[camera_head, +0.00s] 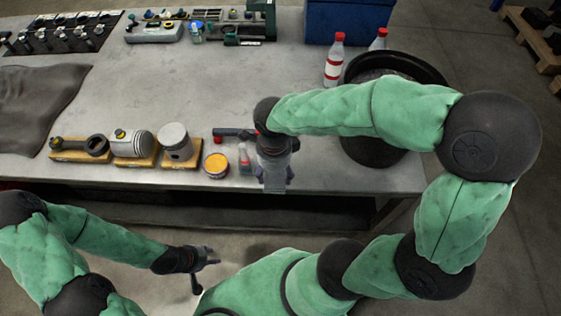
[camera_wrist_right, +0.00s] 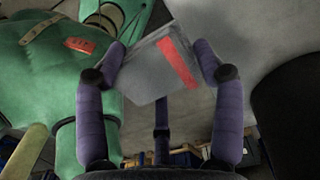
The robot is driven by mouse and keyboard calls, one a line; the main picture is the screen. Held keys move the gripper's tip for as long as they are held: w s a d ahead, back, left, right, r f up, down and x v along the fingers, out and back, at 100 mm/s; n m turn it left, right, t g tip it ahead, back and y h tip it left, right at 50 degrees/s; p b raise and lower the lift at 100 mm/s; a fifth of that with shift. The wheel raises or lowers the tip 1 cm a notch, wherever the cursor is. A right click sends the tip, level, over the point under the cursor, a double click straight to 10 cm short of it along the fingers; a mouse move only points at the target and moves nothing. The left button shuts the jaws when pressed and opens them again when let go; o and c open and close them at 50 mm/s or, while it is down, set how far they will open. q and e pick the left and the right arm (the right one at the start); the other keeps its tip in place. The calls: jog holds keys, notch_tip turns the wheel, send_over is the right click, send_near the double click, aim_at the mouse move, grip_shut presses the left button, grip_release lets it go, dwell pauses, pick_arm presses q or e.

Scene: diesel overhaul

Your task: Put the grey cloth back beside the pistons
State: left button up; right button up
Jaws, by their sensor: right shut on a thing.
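My right gripper (camera_head: 276,184) points down at the front edge of the bench, right of the pistons. In the head view the cloth is mostly hidden by the gripper. Two pistons, one lying (camera_head: 131,144) and one upright (camera_head: 174,141), rest on wooden blocks at the bench's front left. My left gripper (camera_head: 207,262) is open and empty, low in front of the bench.
A yellow-topped tin (camera_head: 216,164), a small red-marked bottle (camera_head: 244,160) and a red-and-black tool (camera_head: 232,134) lie between pistons and right gripper. A connecting rod (camera_head: 82,148) is further left. A large dark grey sheet (camera_head: 38,104) drapes the left end. The bench middle (camera_head: 200,85) is clear.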

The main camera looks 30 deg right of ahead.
jog(key=w+d+f, duration=0.2)
jog(key=w+d+f+b, duration=0.1)
jog(key=w+d+f, duration=0.1)
jog(key=w+f, duration=0.1)
jog(key=w+d+f+b, duration=0.1)
jog(key=w+d+f, duration=0.1)
jog(key=shift+w+f, duration=0.15)
jog(key=shift+f, duration=0.05)
jog(key=f, duration=0.2)
jog(key=f+b, duration=0.1)
jog(key=f, duration=0.1)
jog(key=shift+w+d, duration=0.25)
jog(key=shift+w, duration=0.1)
jog(key=shift+f, duration=0.1)
jog(key=o, duration=1.1)
